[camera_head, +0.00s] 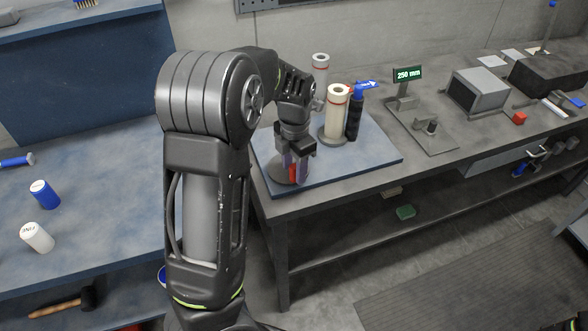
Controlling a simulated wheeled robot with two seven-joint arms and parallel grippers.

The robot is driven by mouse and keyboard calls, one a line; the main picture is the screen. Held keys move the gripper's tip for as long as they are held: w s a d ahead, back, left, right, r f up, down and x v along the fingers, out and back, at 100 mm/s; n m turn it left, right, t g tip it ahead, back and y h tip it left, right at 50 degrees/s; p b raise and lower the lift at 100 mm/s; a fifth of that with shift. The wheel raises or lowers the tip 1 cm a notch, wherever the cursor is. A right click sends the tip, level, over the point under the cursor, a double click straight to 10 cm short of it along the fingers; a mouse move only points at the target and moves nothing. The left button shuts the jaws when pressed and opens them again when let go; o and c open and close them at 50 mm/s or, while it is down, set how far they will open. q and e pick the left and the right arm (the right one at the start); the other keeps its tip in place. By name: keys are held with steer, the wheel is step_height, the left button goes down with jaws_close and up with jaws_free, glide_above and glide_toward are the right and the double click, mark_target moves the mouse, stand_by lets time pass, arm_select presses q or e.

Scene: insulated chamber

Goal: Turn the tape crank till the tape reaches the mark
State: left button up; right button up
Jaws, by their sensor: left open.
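My left gripper (296,168) points down at the front left of a blue board (365,163) on the bench. Its fingers are open on either side of a red upright part (292,173), which stands over a round grey base (278,184); I cannot tell whether they touch it. The gripper and wrist hide much of this piece, so I cannot tell if it is the tape crank. Behind it stand a cream cylinder (336,112) with a red band and a black post (354,118) with a blue arrow top (364,87).
A green sign (408,75) reading 250 mm stands by a grey plate (420,127) with a small dark fixture. Another cylinder (320,70) stands at the back. A grey box (478,92) is further right. A blue table (100,215) with small cylinders is at left.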

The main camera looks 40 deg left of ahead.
arm_select(q)
steer(key=shift+f, duration=0.6)
jaws_close()
